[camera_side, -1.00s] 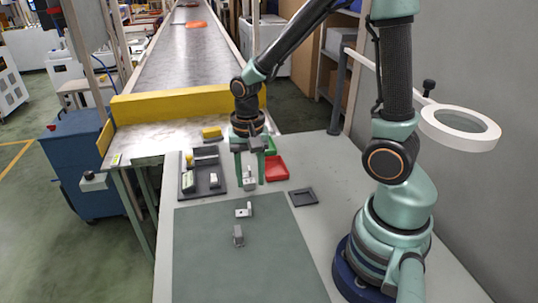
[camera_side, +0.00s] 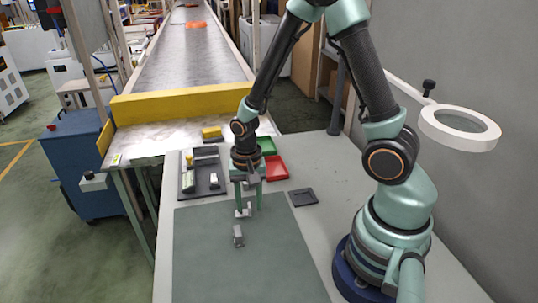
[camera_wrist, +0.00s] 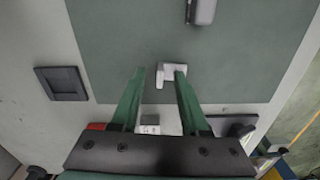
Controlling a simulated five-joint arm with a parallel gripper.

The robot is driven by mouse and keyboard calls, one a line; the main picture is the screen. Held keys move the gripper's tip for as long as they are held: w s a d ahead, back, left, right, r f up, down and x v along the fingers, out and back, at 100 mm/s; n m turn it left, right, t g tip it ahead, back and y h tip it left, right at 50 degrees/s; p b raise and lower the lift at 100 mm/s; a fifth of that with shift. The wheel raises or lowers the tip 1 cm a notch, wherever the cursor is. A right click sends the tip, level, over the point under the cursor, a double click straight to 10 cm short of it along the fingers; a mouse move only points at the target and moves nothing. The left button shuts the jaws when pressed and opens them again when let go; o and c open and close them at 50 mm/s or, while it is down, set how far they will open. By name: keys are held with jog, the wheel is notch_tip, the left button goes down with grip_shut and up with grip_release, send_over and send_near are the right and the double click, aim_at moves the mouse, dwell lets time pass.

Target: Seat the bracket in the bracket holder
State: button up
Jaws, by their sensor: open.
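The bracket is a small light-grey, L-shaped piece (camera_side: 241,213) lying on the green mat near its far edge. It also shows in the wrist view (camera_wrist: 168,70). My gripper (camera_side: 248,211) is open and low over the bracket. In the wrist view the open fingertips (camera_wrist: 160,73) appear on either side of the bracket, which is nearer the right finger; whether they touch is unclear. A dark square tray with a recess (camera_side: 303,197), also in the wrist view (camera_wrist: 61,84), may be the bracket holder; I cannot tell for sure.
A grey block (camera_side: 238,236) lies on the mat (camera_side: 250,275) close by. A dark parts tray (camera_side: 187,190) stands back left, and red (camera_side: 277,168) and green (camera_side: 267,146) bins stand behind. A pale piece (camera_wrist: 150,122) lies beyond the mat. The mat's front is clear.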

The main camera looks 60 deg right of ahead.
aim_at(249, 205)
grip_shut()
jog(key=shift+r, duration=0.1)
notch_tip(249, 205, up, 19)
jog(key=s+d+f+n, duration=0.1)
jog(key=s+d+f, duration=0.9)
jog(key=d, duration=0.3)
jog(key=shift+s+d+f, duration=0.15)
jog(key=shift+d+f, duration=0.1)
jog(key=shift+f, duration=0.6)
